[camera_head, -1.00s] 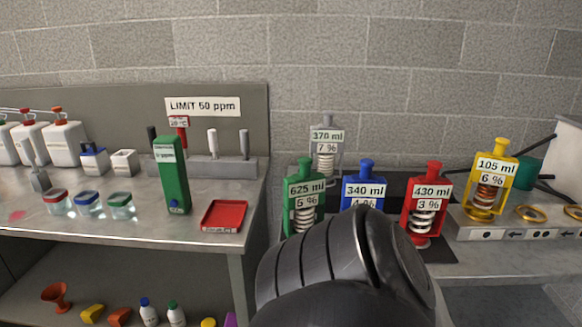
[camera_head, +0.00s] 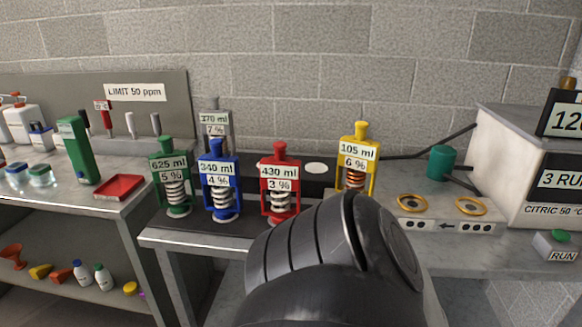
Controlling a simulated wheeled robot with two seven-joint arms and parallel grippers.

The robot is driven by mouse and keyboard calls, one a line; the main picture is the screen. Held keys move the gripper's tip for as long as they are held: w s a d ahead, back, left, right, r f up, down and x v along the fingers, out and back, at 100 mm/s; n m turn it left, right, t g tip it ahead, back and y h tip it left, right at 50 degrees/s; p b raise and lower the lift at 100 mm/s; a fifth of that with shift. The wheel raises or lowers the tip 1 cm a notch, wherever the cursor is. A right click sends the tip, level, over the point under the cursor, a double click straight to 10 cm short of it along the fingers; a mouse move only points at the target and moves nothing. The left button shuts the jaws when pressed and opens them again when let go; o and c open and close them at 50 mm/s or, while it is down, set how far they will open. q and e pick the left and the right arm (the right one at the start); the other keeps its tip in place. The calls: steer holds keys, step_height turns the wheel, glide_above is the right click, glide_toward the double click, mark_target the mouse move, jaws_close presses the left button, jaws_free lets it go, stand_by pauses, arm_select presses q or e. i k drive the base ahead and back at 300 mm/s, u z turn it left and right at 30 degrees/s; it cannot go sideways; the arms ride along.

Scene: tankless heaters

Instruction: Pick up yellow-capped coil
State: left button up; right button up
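The yellow-capped coil (camera_head: 357,162) stands upright in a yellow frame near the middle of the counter. Its labels read 105 ml and 6 %, and an orange-brown coil shows below them. My dark arm link hides its lower part. Red (camera_head: 281,182), blue (camera_head: 220,182), green (camera_head: 171,178) and grey (camera_head: 216,122) capped coils stand to its left, labelled 430 ml 3 %, 340 ml 4 %, 625 ml 5 % and 370 ml 7 %. Neither of my grippers shows; only a rounded arm part fills the bottom middle.
To the right are two brass rings (camera_head: 411,203) on a low metal block, a green cylinder (camera_head: 441,162) with dark hoses, and a large white machine (camera_head: 522,150) with a RUN button box (camera_head: 558,246). A left bench holds a red tray (camera_head: 119,187) and a green meter (camera_head: 78,150).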

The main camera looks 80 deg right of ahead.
mark_target(358, 153)
steer(key=k, duration=1.1)
steer(key=z, duration=0.55)
